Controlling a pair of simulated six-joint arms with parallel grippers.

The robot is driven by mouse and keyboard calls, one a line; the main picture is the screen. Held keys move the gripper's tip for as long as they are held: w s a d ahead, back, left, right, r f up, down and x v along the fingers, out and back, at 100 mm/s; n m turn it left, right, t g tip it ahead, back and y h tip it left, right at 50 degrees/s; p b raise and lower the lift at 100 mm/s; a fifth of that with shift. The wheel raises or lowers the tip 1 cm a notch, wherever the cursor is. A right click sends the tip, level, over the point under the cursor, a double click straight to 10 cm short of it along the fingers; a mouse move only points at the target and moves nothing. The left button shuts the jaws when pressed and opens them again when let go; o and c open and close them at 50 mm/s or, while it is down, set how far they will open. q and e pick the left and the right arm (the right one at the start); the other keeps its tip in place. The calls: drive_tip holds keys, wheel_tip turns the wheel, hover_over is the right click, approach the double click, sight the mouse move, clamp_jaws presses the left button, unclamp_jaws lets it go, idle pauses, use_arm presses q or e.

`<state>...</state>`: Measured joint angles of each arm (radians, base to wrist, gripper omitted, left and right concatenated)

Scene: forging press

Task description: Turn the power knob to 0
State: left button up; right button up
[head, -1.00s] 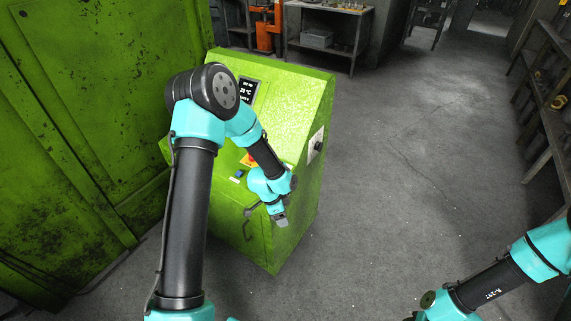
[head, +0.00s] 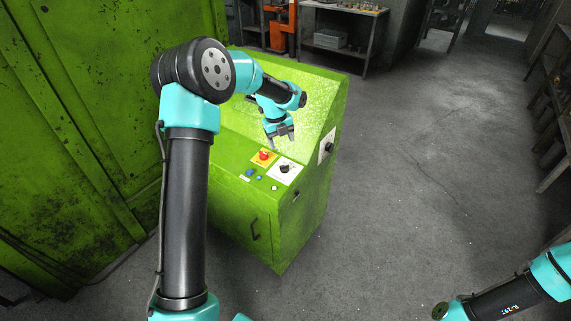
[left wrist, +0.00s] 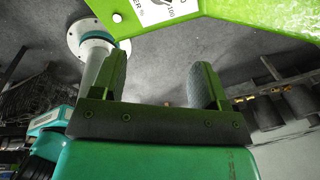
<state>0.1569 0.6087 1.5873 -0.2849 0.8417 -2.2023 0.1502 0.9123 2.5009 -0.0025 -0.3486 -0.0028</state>
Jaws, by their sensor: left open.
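My left gripper (head: 282,141) is open and empty above the green control cabinet, by its sloped upper face. In the left wrist view its two fingers (left wrist: 160,82) are spread with nothing between them. A black knob on a white plate (head: 285,168) sits on the cabinet's ledge just below the gripper, apart from it. A second black knob on a white plate (head: 328,146) is on the cabinet's right side. The left wrist view cuts off a white dial plate (left wrist: 165,10) with "ER" and "100" at the top; I cannot tell which knob it belongs to. My right gripper is out of view.
A red button on a yellow plate (head: 263,156) and a few small buttons share the ledge. A large green machine wall (head: 80,130) stands at left. A metal shelf table (head: 338,40) is behind the cabinet. The floor at right is clear.

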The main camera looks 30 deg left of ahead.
sight(284, 168)
use_arm(q)
drive_tip(key=shift+m, duration=0.9)
drive_tip(key=r, duration=0.1)
drive_tip(key=a+r, duration=0.1)
drive_tip(key=r, duration=0.1)
drive_tip(key=shift+w+a+r, duration=0.35)
drive_tip(key=shift+a, duration=0.05)
drive_tip(key=shift+f, duration=0.1)
drive_tip(key=f, duration=0.5)
drive_tip(key=w+d+f, duration=0.1)
drive_tip(key=f, duration=1.1)
drive_tip(key=shift+w+d+f, duration=0.1)
drive_tip(key=shift+w+d, duration=0.15)
drive_tip(key=c, duration=0.9)
